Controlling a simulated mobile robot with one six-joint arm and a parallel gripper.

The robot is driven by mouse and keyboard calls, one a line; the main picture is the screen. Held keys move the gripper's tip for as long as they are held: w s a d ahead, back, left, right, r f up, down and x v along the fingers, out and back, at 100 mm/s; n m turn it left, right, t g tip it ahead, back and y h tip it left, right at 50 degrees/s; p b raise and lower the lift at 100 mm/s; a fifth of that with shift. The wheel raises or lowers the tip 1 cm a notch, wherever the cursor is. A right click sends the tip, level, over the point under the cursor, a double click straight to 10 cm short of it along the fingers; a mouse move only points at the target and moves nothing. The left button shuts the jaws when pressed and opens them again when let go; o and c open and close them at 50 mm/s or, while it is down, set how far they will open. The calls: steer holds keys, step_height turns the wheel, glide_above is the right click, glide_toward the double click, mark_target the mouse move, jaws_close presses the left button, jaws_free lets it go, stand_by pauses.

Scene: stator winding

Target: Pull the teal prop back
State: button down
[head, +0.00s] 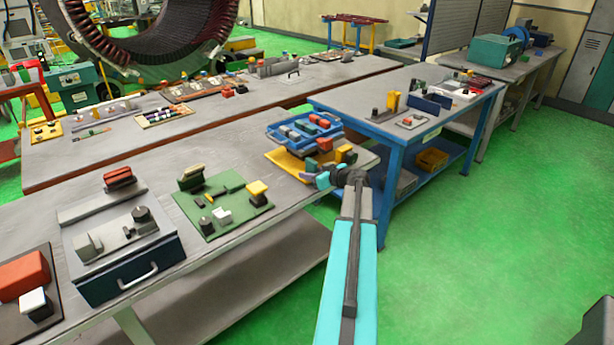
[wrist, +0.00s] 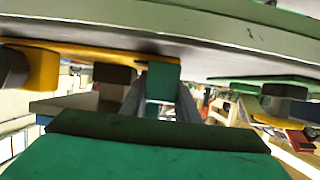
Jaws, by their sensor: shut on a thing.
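The teal prop (wrist: 162,82) shows in the wrist view as a small upright block at the edge of the yellow mat (wrist: 90,50). My gripper (wrist: 168,105) is shut on it, with grey fingers at its sides. The wrist view looks upside down, with the bench top along its upper edge. In the head view my gripper (head: 316,178) is low over the front edge of the bench, at the near side of the yellow mat (head: 283,160). There the prop is mostly hidden by the gripper and too small to make out surely.
A green mat (head: 190,208) with parts lies to the left. A blue table (head: 385,130) stands to the right. Green floor (head: 470,230) is clear at right.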

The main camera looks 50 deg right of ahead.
steer(key=c, duration=1.3)
jaws_free()
steer(key=shift+a, duration=0.1)
steer(key=shift+c, duration=0.2)
steer(key=shift+s, duration=0.1)
steer(key=b+v, duration=0.4)
steer(key=v, duration=0.9)
steer(key=shift+s+r, duration=0.2)
steer(key=shift+s, duration=0.15)
